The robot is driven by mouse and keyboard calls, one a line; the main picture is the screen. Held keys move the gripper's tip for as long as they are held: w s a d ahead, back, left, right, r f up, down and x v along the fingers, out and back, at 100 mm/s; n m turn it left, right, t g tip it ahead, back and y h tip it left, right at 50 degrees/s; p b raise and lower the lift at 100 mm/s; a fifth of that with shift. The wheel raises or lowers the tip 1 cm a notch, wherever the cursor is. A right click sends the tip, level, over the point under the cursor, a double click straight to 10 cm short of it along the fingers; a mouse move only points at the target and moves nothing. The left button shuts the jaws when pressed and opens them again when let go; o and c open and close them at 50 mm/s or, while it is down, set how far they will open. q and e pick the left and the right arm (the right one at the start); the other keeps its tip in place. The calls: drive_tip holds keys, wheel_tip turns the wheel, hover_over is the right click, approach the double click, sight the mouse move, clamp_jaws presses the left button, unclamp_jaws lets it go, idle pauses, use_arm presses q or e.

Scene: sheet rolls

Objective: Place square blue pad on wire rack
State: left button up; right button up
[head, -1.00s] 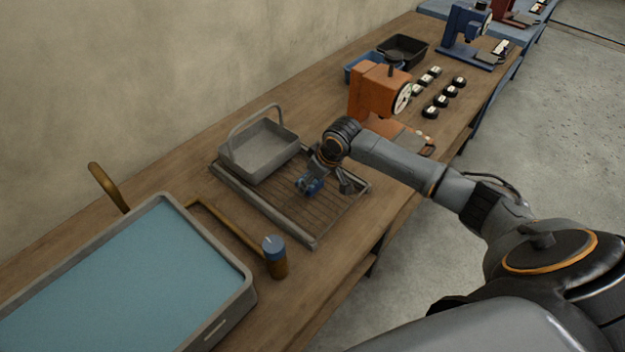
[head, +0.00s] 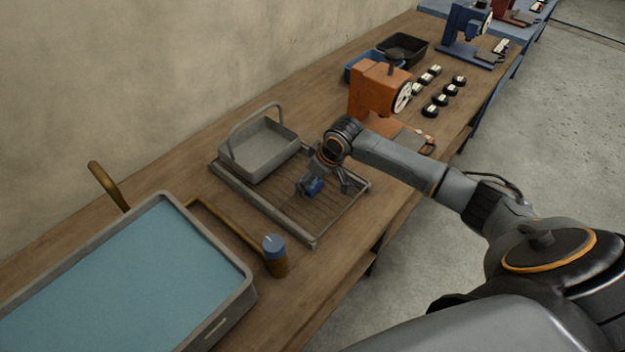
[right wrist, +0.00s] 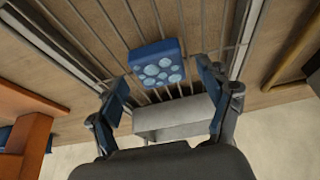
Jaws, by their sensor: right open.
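The square blue pad (right wrist: 157,65) lies on the bars of the wire rack (right wrist: 92,30) in the right wrist view, with pale round spots on its face. In the head view the pad (head: 314,187) shows under my right gripper (head: 325,187), partly hidden by it. My right gripper (right wrist: 165,105) is open, its fingers apart to either side and clear of the pad. The wire rack (head: 318,241) sits on the bench in the head view. My left gripper is not in view.
A grey handled basket (head: 262,150) stands on the rack's left part. A blue-filled tray (head: 110,280) and a brown handle with blue cap (head: 275,255) are at left. An orange machine (head: 375,92), bins and several small black-and-white pieces stand farther back.

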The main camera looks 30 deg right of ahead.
drive_tip(key=v, duration=1.1)
drive_tip(key=shift+b, duration=0.4)
drive_tip(key=shift+s, duration=0.1)
